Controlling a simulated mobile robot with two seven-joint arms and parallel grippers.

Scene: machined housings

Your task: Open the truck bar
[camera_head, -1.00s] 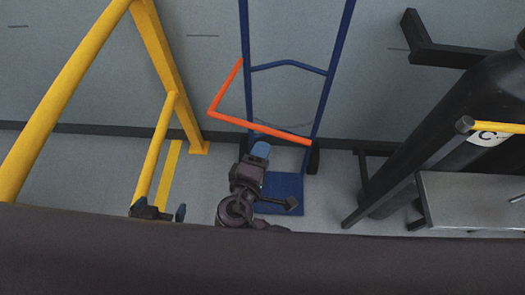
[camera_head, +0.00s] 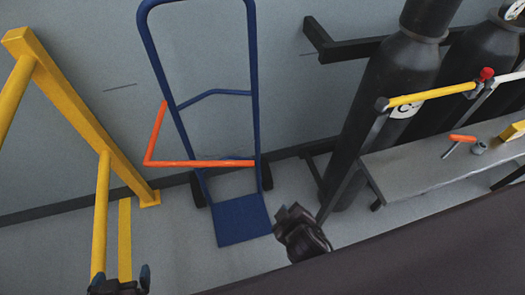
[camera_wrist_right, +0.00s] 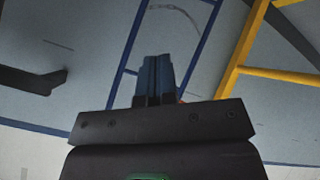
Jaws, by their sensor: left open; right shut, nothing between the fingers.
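A blue hand truck (camera_head: 258,90) stands upright against the wall in the head view. Its orange L-shaped bar (camera_head: 205,163) crosses the uprights low down, and its left part sticks out past the left upright and angles upward. My left gripper (camera_head: 119,283) is open and empty at the bottom left edge, apart from the truck. My right arm's dark end (camera_head: 302,232) is right of the truck's foot plate. In the right wrist view my right gripper's blue fingers (camera_wrist_right: 154,78) are shut together, with truck tubes behind. A small reddish patch shows beside them.
A yellow railing (camera_head: 80,110) stands left of the truck. Black gas cylinders (camera_head: 385,95) and a grey bench (camera_head: 425,165) with small tools are on the right.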

